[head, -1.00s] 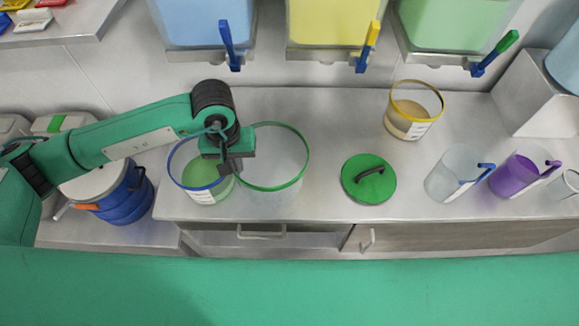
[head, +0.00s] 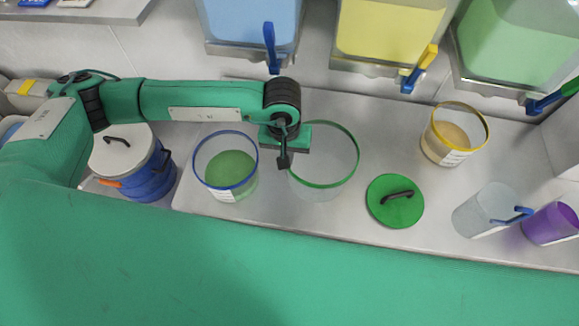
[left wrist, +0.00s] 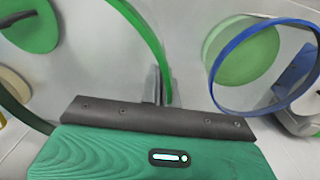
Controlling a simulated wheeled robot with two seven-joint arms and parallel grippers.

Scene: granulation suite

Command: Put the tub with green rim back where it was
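The clear tub with green rim (head: 345,183) is at mid-counter in the head view, between the blue-rimmed tub and the green lid. It looks empty. My left gripper (head: 284,160) is at the left side of its rim. In the left wrist view the fingers (left wrist: 163,88) are close together with the green rim (left wrist: 150,38) running into them, so they are shut on it. The tub's rim looks large, as if raised, but I cannot tell whether its base touches the counter. My right gripper is not in view.
The blue-rimmed tub (head: 225,190) with green powder stands to the left. The green lid (head: 408,213) lies close on the right. A yellow-rimmed tub (head: 455,157), a clear jug (head: 482,212) and a purple jug (head: 551,224) stand farther right. Bins with scoops hang above the back.

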